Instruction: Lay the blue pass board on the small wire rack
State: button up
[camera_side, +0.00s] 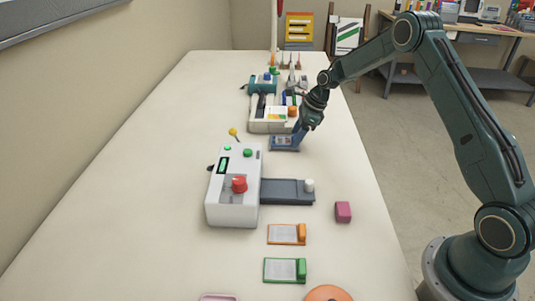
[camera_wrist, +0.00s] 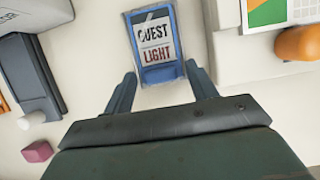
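The blue pass board (camera_side: 285,143) lies on the pale table beyond the laminator. In the wrist view the board (camera_wrist: 155,38) shows a printed card with the words "GUEST LIGHT" and a plain blue block at its near end. My gripper (camera_side: 299,136) is low over the board in the side view and covers part of it. In the wrist view my gripper (camera_wrist: 161,71) is open, one finger on each side of the block, with gaps showing. I cannot clearly make out the small wire rack; thin upright pieces at the far end are too small to tell.
The white laminator (camera_side: 222,205) with a red knob and dark side tray (camera_side: 285,191) stands nearer the camera. An orange board (camera_side: 284,234), green board (camera_side: 281,270) and magenta block (camera_side: 343,211) lie in front. A cream box (camera_side: 264,128) with tools stands close behind the blue board.

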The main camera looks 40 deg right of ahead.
jog(key=shift+r, duration=0.1)
jog(key=v, duration=1.2)
jog(key=shift+r, duration=0.1)
dwell(0.6)
